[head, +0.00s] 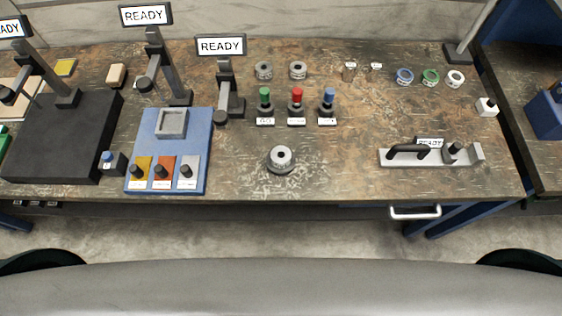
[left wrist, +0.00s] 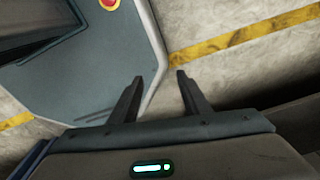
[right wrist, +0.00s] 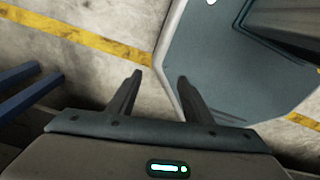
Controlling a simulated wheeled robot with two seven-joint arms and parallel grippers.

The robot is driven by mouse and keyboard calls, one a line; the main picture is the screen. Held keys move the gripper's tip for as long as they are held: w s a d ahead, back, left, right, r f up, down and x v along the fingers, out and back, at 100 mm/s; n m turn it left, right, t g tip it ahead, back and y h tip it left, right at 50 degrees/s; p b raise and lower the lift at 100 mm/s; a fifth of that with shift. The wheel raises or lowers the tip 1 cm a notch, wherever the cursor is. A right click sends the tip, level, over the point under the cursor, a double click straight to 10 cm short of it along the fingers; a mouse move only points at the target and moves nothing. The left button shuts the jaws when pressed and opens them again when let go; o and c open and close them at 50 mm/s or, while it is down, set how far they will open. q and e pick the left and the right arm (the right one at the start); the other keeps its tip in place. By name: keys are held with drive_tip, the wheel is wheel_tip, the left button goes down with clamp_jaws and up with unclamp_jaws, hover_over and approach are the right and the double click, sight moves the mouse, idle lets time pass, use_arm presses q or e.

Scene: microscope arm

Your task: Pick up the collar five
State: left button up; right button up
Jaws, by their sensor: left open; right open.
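No label reading five is legible, so I cannot tell which part is collar five. Ring-shaped parts in the head view are a blue ring (head: 405,76), a green ring (head: 430,76) and a white ring (head: 455,78) in a row at the back right of the bench. Two grey round parts, a left one (head: 264,70) and a right one (head: 298,70), sit at the back middle. My left gripper (left wrist: 160,76) is open and empty above the floor. My right gripper (right wrist: 160,76) is open and empty above the floor. Neither gripper shows in the head view.
The bench (head: 340,150) also holds a grey round fixture (head: 281,158), green, red and blue knobs, a blue panel (head: 168,120), a silver rail fixture (head: 430,155), and several dark stands with READY signs. The bench front right of the round fixture is clear.

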use_arm(q)
wheel_tip(320, 180, down, 11)
drive_tip(key=b, duration=0.9)
use_arm(e)
wheel_tip(320, 180, down, 11)
drive_tip(key=shift+f, duration=0.15)
use_arm(q)
drive_tip(key=shift+c, duration=0.6)
use_arm(e)
drive_tip(key=shift+a, duration=0.1)
drive_tip(key=shift+c, duration=0.7)
use_arm(q)
drive_tip(key=shift+c, duration=0.9)
use_arm(e)
drive_tip(key=shift+c, duration=1.2)
use_arm(q)
drive_tip(key=shift+s+d+f, duration=0.1)
drive_tip(key=shift+s+d, duration=0.05)
use_arm(e)
drive_tip(key=shift+s, duration=0.15)
